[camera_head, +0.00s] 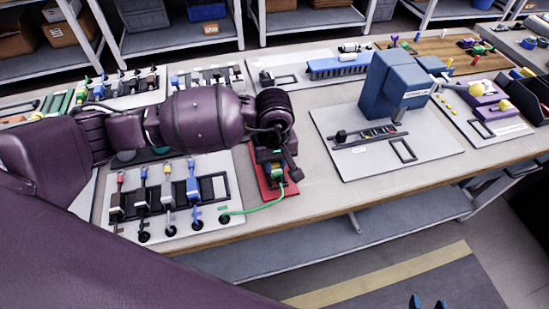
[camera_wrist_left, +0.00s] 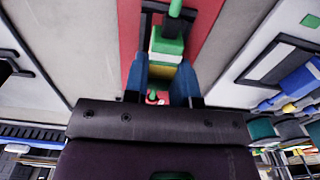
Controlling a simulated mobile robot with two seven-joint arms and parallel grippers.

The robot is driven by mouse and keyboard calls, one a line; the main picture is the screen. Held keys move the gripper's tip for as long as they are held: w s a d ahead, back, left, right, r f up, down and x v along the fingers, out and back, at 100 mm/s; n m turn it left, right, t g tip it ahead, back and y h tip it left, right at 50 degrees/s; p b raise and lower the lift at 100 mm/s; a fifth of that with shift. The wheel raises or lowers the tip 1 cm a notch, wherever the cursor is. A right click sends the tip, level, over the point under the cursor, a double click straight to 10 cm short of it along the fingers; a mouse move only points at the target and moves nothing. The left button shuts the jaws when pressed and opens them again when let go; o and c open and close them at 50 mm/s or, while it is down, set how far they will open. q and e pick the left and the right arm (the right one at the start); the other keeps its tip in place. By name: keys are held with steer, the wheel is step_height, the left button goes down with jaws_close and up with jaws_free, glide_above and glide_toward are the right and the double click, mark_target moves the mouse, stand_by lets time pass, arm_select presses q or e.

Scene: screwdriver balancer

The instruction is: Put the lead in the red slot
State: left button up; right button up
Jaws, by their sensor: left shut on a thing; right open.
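My left gripper (camera_head: 277,172) is shut on the green and yellow plug of the lead (camera_head: 277,176), over the red plate (camera_head: 291,189). In the left wrist view the plug (camera_wrist_left: 166,55) sits between my two blue fingers, above the red plate (camera_wrist_left: 205,25). I cannot tell whether the plug touches the plate. The lead's green cable (camera_head: 262,208) curves left to a black socket on the grey-white board (camera_head: 180,236). My right gripper (camera_head: 427,302) is open and empty at the bottom edge, away from the table.
The grey-white board left of the red plate holds several upright coloured tools or switches. A blue block-shaped machine (camera_head: 392,85) stands on a light board to the right. The bench (camera_head: 318,195) is bare between that board and the red plate. More boards line the back.

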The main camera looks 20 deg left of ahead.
arm_select(q)
steer(key=shift+f+b, duration=0.4)
steer(key=shift+f, duration=0.25)
stand_by(0.6)
stand_by(0.3)
steer(key=o, duration=1)
steer(key=shift+c, duration=0.2)
steer(key=shift+r, duration=0.4)
step_height(320, 180, up, 9)
steer(key=shift+f+p, duration=0.2)
steer(key=shift+p, duration=0.3)
steer(key=shift+r, duration=0.75)
